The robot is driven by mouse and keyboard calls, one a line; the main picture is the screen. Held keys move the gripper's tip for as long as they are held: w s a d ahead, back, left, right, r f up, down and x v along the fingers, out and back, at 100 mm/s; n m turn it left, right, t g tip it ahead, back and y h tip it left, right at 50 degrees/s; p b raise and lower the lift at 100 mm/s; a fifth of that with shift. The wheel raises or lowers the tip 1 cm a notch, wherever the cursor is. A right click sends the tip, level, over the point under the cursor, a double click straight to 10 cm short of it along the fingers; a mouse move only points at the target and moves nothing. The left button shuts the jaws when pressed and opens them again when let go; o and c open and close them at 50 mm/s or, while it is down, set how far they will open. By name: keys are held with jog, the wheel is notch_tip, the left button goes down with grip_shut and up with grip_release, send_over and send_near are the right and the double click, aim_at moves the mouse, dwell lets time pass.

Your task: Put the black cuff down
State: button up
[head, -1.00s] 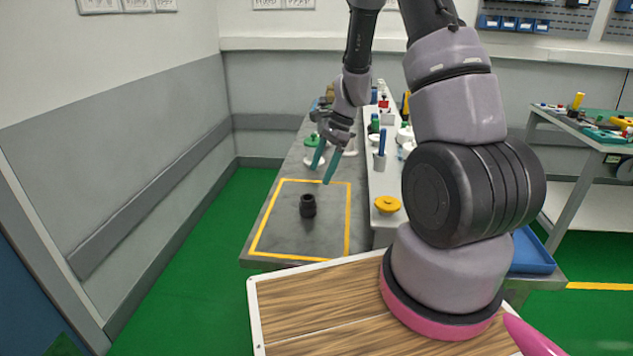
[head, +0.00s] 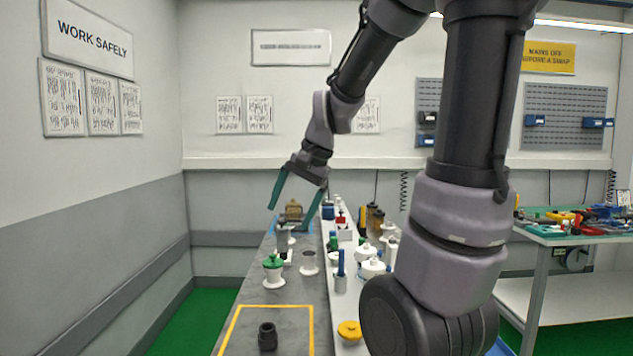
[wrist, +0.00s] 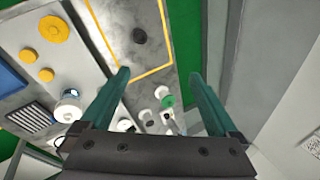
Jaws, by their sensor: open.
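The black cuff (head: 267,336) stands on the grey bench top inside a yellow taped outline (head: 313,330). In the wrist view the cuff (wrist: 139,35) shows as a small dark disc within the yellow outline, well away from the fingers. My gripper (head: 292,214) is raised above the bench, beyond the cuff, with its two green fingers spread wide. In the wrist view my gripper (wrist: 158,78) has nothing between its fingers that it touches.
A white spool with a green top (head: 273,272) and a white spool with a dark top (head: 309,264) stand beyond the outline. A yellow knob (head: 349,331) sits on the white strip to the right. Several other parts crowd the bench's far end.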

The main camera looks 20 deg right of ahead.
jog(key=s+d+r+n+t+h, duration=0.1)
jog(key=s+r+n+t, duration=0.2)
jog(key=s+r, duration=0.4)
jog(key=s+n, duration=0.1)
jog(key=s, duration=0.3)
jog(key=shift+d+r+n, duration=0.2)
jog(key=shift+r+n, duration=0.1)
jog(key=shift+w, duration=0.1)
dwell(0.5)
